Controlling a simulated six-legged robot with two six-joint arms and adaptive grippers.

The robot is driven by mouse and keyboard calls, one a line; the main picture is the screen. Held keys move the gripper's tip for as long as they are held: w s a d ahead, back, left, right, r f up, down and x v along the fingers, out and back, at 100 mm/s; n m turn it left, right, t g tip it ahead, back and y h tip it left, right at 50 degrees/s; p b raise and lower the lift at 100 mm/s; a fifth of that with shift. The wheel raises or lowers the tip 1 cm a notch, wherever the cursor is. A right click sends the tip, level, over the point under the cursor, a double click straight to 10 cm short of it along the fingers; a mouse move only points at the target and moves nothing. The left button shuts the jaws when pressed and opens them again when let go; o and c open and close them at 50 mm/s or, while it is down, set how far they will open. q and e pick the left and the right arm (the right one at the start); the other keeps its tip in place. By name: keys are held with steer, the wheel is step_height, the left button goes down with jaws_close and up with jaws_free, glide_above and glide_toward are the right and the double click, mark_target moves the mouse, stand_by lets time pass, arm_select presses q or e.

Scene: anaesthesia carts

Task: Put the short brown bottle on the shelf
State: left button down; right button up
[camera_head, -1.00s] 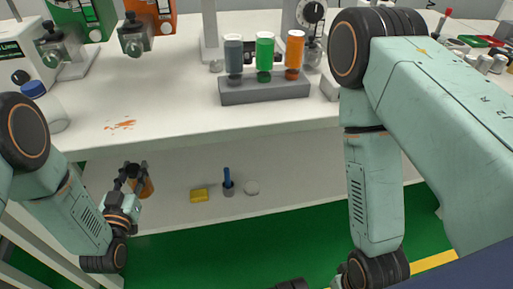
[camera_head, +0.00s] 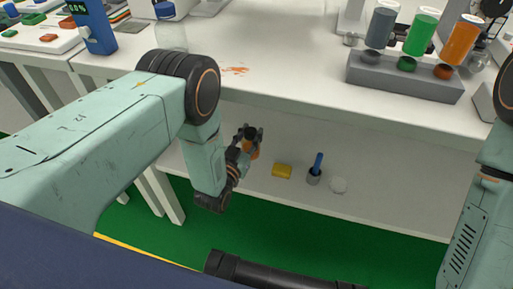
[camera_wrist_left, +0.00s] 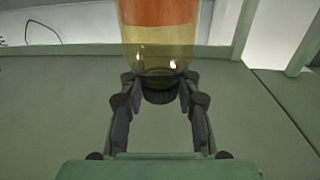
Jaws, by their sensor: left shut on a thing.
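The short brown bottle (camera_head: 254,151) is in my left gripper (camera_head: 249,134), under the worktop near the lower shelf (camera_head: 385,208). The left wrist view shows the bottle's clear amber body (camera_wrist_left: 158,54) with an orange label. Its dark cap is between the two fingertips (camera_wrist_left: 158,92), which are shut on it. In the head view the gripper covers part of the bottle. I cannot tell whether the bottle's base touches the shelf. My right arm shows at the right edge, but its gripper is out of view.
On the lower shelf are a yellow block (camera_head: 282,171), a blue-handled tool in a grey cup (camera_head: 314,178) and a white round thing (camera_head: 338,185). The worktop edge (camera_head: 330,119) overhangs them. A grey rack (camera_head: 405,79) with coloured bottles stands above.

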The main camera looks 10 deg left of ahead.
arm_select(q)
steer(key=shift+d+f, duration=0.3)
steer(key=shift+f, duration=0.35)
step_height(320, 180, down, 4)
steer(key=shift+w+a+r+b, duration=0.1)
steer(key=shift+a+r+b, duration=0.05)
steer(key=shift+b, duration=0.95)
steer(key=shift+r, duration=0.1)
steer(key=c, duration=1)
jaws_free()
steer(key=shift+f, duration=0.2)
steer(key=shift+o, duration=0.2)
steer(key=shift+r, duration=0.1)
